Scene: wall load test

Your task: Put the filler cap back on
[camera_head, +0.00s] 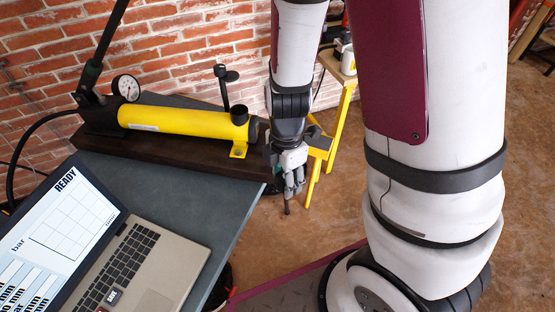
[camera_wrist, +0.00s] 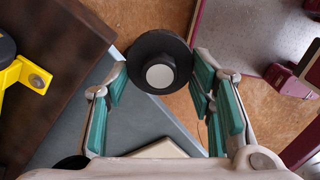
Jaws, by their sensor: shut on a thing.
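My gripper (camera_head: 290,185) is shut on a round black cap with a pale disc in its middle. The cap (camera_wrist: 160,62) sits between the fingertips in the wrist view. In the head view the fingers largely hide it, and a thin dark piece shows below them. The gripper is just past the right end of the hand pump, beyond the table's edge. The pump's yellow cylinder (camera_head: 175,121) lies on a dark wooden board. A short black fitting (camera_head: 239,115) stands on its right end; I cannot tell whether it is an open filler neck.
A black post with a knob (camera_head: 222,85) rises near the fitting. The pressure gauge (camera_head: 126,87) and a long black lever are at the pump's left end. An open laptop (camera_head: 150,262) is on the grey table (camera_head: 205,190). A yellow stand (camera_head: 340,110) is behind my arm.

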